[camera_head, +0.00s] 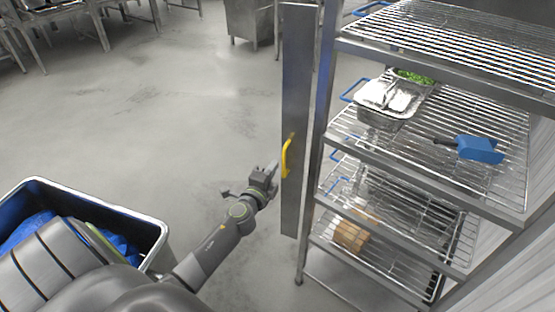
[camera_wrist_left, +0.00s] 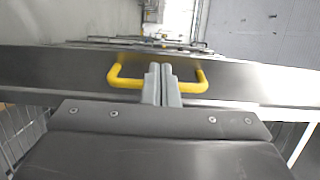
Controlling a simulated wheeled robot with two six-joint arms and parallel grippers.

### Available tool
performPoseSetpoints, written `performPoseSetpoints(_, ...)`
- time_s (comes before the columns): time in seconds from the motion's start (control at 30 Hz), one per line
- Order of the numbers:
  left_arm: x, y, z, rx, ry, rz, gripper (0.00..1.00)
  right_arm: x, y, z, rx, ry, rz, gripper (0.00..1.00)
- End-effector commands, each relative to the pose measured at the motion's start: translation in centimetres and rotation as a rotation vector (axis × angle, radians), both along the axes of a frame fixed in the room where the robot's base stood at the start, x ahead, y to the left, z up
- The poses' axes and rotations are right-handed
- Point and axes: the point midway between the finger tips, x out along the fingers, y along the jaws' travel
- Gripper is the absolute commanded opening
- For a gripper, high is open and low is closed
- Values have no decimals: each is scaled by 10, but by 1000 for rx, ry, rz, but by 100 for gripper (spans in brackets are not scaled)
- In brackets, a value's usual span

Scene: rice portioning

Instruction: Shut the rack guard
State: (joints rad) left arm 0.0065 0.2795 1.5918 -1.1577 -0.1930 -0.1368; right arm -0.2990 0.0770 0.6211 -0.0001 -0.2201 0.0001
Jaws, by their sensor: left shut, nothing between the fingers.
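The rack guard (camera_head: 296,70) is a tall, narrow metal panel standing upright at the left side of the wire rack (camera_head: 430,165). The shelves beside it are uncovered. Its yellow handle (camera_head: 287,157) is on the panel's left part, and it spans the middle of the left wrist view (camera_wrist_left: 125,82). My left gripper (camera_head: 272,170) is at the handle, coming from the left. In the wrist view its two grey fingers (camera_wrist_left: 162,85) are together and overlap the handle's middle. Nothing is between them. Whether they touch the handle or panel is unclear. My right gripper is out of view.
The rack holds metal pans (camera_head: 390,100), one with green contents, a blue scoop (camera_head: 478,150) and a brown block (camera_head: 350,236). A metal-rimmed bin (camera_head: 150,222) with blue contents stands at lower left. Open floor (camera_head: 190,100) lies left of the guard.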

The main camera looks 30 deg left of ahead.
Motion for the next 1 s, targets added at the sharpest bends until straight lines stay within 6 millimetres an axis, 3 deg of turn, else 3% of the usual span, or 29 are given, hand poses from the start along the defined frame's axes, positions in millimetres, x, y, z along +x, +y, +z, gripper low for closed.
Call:
performPoseSetpoints(0.1,19,4,0,1,-1,0,0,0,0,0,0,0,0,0)
performPoseSetpoints(0.3,36,7,0,0,0,0,0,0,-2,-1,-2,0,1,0)
performPoseSetpoints(1.0,42,11,-1,3,1,-50,0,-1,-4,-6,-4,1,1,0)
